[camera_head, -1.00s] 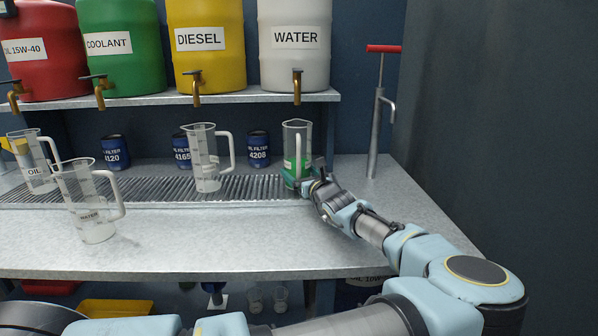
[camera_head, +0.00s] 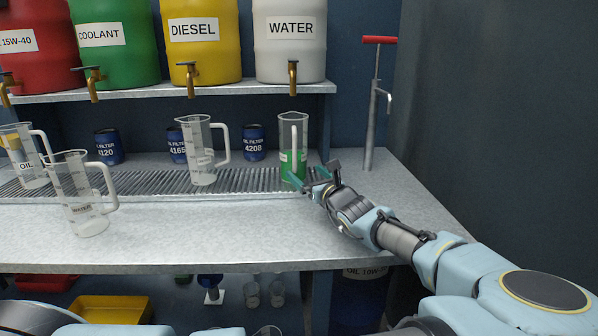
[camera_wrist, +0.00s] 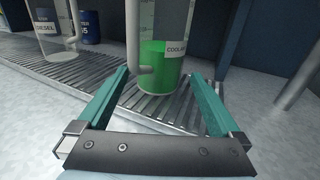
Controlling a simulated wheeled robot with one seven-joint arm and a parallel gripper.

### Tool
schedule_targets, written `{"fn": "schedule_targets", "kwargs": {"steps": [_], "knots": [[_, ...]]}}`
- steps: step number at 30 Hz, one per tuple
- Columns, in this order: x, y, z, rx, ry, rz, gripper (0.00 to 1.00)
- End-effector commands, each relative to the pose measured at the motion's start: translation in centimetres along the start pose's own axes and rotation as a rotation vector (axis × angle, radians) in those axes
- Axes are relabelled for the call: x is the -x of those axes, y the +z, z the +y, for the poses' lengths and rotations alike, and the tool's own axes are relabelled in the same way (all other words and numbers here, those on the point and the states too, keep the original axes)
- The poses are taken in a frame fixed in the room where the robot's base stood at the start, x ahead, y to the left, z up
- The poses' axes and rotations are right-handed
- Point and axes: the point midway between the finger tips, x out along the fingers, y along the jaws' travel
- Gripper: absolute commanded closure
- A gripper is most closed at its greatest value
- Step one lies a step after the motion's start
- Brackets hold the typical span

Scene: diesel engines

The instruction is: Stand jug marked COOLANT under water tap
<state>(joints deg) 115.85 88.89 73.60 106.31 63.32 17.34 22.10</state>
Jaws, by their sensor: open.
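The jug marked COOLANT (camera_head: 292,165) is clear with green liquid in its lower part. It stands upright on the slatted drip tray, roughly below the brass water tap (camera_head: 292,75) of the white WATER drum (camera_head: 290,50). In the wrist view the jug (camera_wrist: 160,70) stands just beyond the open fingers, its handle turned towards me and part of its label showing. My gripper (camera_head: 306,180) is open and empty, low at the jug's front right. In the wrist view my gripper (camera_wrist: 162,92) has its two green fingers spread apart, with tray slats visible between them.
A jug (camera_head: 202,150) stands on the drip tray (camera_head: 245,181) to the left. A WATER jug (camera_head: 82,195) and an OIL jug (camera_head: 25,158) stand farther left. Blue oil filters (camera_head: 253,143) line the back. A red-handled pump (camera_head: 372,110) stands right. The front bench is mostly clear.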

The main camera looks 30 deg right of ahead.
Motion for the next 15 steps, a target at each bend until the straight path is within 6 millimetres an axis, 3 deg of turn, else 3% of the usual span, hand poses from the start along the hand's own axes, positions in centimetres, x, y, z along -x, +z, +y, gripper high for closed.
{"fn": "schedule_targets", "kwargs": {"steps": [6,15], "knots": [[3.3,-0.1,0.0,0.001,-0.001,0.001,0.0],[4.3,0.0,0.0,0.0,0.0,0.001,0.0]]}}
